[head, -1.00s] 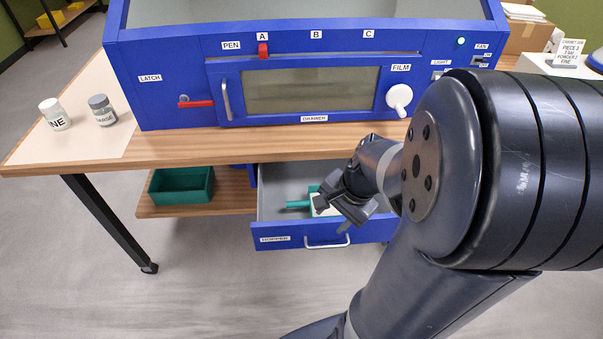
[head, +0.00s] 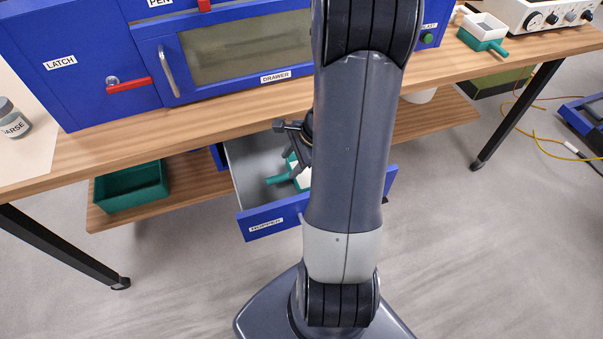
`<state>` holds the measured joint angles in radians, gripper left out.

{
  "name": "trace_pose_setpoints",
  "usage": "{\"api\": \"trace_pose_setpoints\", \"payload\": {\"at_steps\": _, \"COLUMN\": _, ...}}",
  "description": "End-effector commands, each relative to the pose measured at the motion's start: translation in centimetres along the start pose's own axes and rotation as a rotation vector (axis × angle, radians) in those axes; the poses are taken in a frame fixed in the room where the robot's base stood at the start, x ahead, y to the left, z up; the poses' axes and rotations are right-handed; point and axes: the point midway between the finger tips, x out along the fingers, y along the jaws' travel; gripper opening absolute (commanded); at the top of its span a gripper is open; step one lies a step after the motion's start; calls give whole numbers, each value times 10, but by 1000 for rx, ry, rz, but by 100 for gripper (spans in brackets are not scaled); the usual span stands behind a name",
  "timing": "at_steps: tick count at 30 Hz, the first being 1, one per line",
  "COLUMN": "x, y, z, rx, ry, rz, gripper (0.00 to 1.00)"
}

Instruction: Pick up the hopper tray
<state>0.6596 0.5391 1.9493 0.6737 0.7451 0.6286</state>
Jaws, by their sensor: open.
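The blue drawer labelled HOPPER (head: 266,225) is pulled out below the bench. Inside it lies a small green tray with a handle (head: 279,179) pointing left and a pale inside; I take it to be the hopper tray. My gripper (head: 297,153) is open, above or at the tray inside the drawer. One dark finger overlaps the tray in the head view. My arm hides the tray's right part and much of the drawer, and I cannot tell whether the fingers touch the tray.
The blue cabinet with its red latch (head: 129,85) stands on the wooden bench top (head: 170,132), whose edge overhangs the drawer's back. A green bin (head: 131,188) sits on the lower shelf at left. A similar green-handled tray (head: 484,40) is on the bench at right. Floor in front is clear.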

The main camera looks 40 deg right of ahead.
Motion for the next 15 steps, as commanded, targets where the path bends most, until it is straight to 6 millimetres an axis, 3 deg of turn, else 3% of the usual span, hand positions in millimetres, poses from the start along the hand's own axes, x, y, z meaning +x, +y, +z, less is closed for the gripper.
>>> {"api": "trace_pose_setpoints", "payload": {"at_steps": 3, "x": 21, "y": 1, "z": 0, "rx": -1, "ry": -2, "rz": 4, "gripper": 45}}
{"api": "trace_pose_setpoints", "payload": {"at_steps": 15, "x": 58, "y": 3, "z": 0, "rx": -1, "ry": -1, "rz": 5, "gripper": 45}}
